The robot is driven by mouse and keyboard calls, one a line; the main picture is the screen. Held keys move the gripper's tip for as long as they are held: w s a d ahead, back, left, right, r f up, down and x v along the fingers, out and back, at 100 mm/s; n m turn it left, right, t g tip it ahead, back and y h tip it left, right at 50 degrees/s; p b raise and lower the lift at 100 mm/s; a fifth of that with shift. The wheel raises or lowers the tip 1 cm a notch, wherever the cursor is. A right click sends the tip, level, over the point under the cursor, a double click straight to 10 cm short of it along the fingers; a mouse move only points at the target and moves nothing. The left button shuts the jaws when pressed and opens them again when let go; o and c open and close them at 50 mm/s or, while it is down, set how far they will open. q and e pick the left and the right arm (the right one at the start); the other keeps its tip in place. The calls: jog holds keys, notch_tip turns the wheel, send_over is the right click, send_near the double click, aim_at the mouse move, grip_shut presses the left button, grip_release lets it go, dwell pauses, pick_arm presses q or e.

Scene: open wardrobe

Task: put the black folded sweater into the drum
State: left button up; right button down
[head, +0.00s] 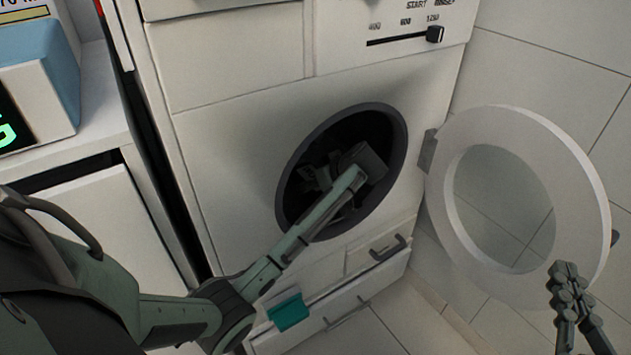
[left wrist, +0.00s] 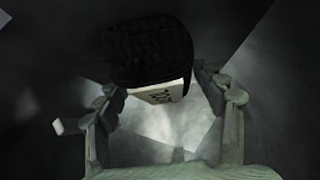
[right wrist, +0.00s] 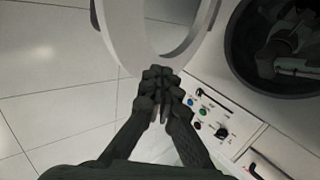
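The black folded sweater (left wrist: 150,45) shows in the left wrist view as a dark knitted block with a pale, marked strip (left wrist: 165,95). My left gripper (left wrist: 158,80) has its fingers spread on both sides of it, their tips close to its edges. Whether they press on it cannot be told. In the head view my left arm reaches into the dark drum (head: 352,122), with the gripper inside; the sweater cannot be made out there. My right gripper (head: 562,268) is shut and empty in front of the open door; it also shows in the right wrist view (right wrist: 160,75).
The round white door (head: 590,185) stands open to the right of the drum. Below the drum, a drawer (head: 350,300) with a dark handle sticks out, beside a teal piece (head: 288,312). A white shelf (head: 100,110) with boxes is at the left. Tiled floor is clear at right.

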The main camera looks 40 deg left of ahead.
pick_arm(q)
jog(key=shift+o, duration=0.7)
